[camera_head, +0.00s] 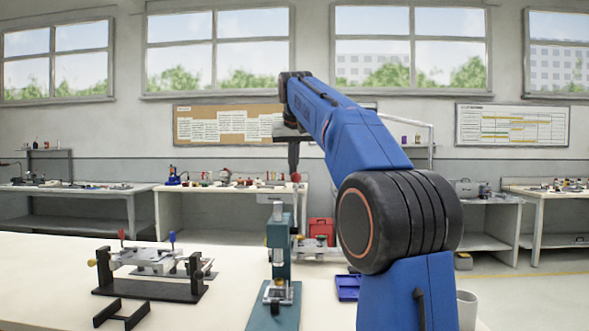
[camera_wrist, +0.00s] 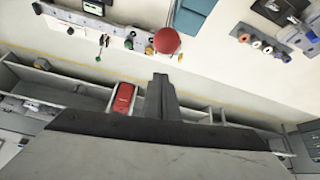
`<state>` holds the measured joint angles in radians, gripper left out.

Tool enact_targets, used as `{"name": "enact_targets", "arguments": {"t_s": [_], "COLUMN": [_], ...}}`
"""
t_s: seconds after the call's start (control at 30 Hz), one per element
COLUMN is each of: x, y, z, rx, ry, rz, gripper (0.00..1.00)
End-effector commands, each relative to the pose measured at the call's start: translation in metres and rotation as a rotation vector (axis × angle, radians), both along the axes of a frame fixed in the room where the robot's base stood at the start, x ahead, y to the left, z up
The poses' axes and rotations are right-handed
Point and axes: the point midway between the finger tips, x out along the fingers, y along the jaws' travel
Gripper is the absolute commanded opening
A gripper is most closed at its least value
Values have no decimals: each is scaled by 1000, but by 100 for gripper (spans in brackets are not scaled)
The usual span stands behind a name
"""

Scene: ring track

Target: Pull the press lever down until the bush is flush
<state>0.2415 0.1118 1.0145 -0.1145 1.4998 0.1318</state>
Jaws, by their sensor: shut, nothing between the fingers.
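The teal press (camera_head: 280,240) stands upright on the table, left of my arm. Its lever ends in a red ball knob (camera_head: 296,177), which is raised beside the top of the press. The red knob also shows in the wrist view (camera_wrist: 167,41). My gripper (camera_head: 294,170) points down with its fingertips at or just above the knob; I cannot tell whether they touch. In the wrist view the fingers (camera_wrist: 160,80) are shut and empty. A small metal part (camera_head: 278,285) sits under the ram on the press base; the bush's seating is too small to tell.
A clamp fixture (camera_head: 150,285) with red and blue knobs stands on the table at left, with a black bracket (camera_head: 121,313) before it. A blue tray (camera_head: 348,290) lies right of the press. A pale cup (camera_head: 466,311) stands right of my arm.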

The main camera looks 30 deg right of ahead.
Motion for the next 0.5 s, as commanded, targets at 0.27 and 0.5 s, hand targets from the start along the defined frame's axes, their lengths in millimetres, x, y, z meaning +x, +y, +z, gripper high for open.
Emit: {"name": "enact_targets", "arguments": {"t_s": [0.27,0.5], "x": [-25,-31], "y": [10,13], "z": [-2,-3], "rx": [-2,-2], "ry": [-3,-4], "rz": [1,0], "gripper": [0,0]}}
